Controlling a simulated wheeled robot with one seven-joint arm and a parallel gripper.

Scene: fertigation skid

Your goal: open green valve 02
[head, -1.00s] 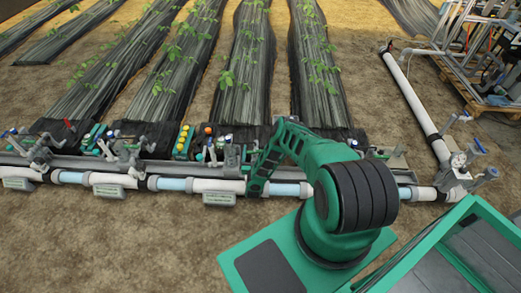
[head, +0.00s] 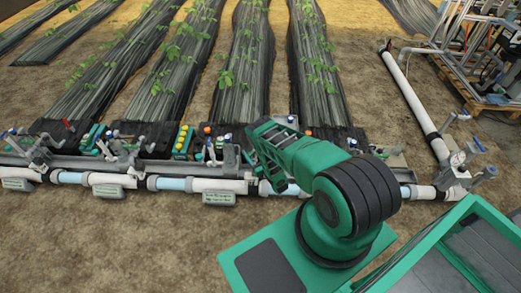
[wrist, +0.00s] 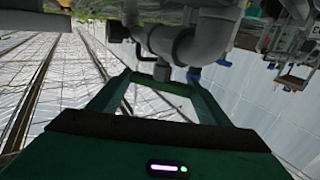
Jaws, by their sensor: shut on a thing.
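My gripper shows in the wrist view (wrist: 160,82) as two green fingers slanting in towards each other. They are shut at a small part below a grey pipe elbow (wrist: 205,38); the held part itself is mostly hidden. A blue handle (wrist: 194,76) is just right of the fingertips. In the head view my green arm reaches over the pipe line, and it hides the fingertips and what they hold. A grey valve assembly (head: 229,157) stands just left of the arm. I cannot make out which valve is green valve 02.
A pale pipe line (head: 120,181) with label plates (head: 218,197) runs across. A yellow-topped block (head: 183,141) and several valves stand along it. A white pipe (head: 410,95) and a metal-framed skid (head: 480,45) are at the right. The soil in front is clear.

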